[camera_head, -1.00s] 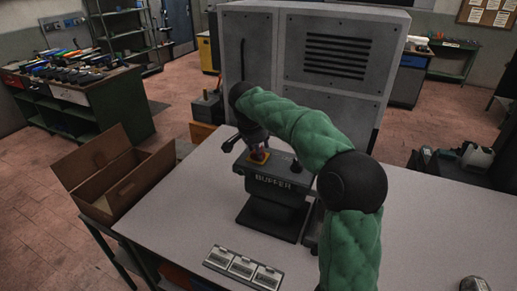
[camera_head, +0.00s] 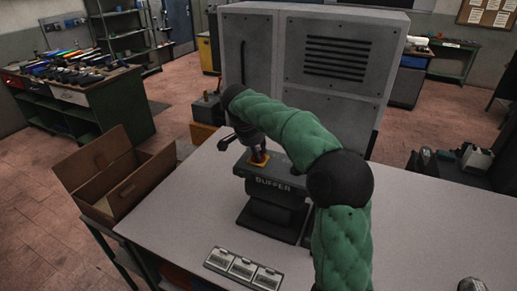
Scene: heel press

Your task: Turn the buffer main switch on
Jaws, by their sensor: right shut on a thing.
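The buffer control box (camera_head: 272,183), dark and lettered "BUFFER", stands on a dark base on the grey table. On its top, toward the left, is a small yellow plate (camera_head: 261,165), where the main switch (camera_head: 259,156) shows only as a small reddish-purple bit. My right gripper (camera_head: 256,150) reaches down over the box from behind, shut on the switch. Its fingers and my green-sleeved arm hide much of the switch and the box's right side, so I cannot tell which way the switch is set. My left gripper is out of view.
A large grey cabinet (camera_head: 335,65) stands behind the table (camera_head: 185,205). An open cardboard box (camera_head: 125,185) is at the table's left end. Several labelled plates (camera_head: 243,268) lie at the front edge. The table is clear left of the buffer.

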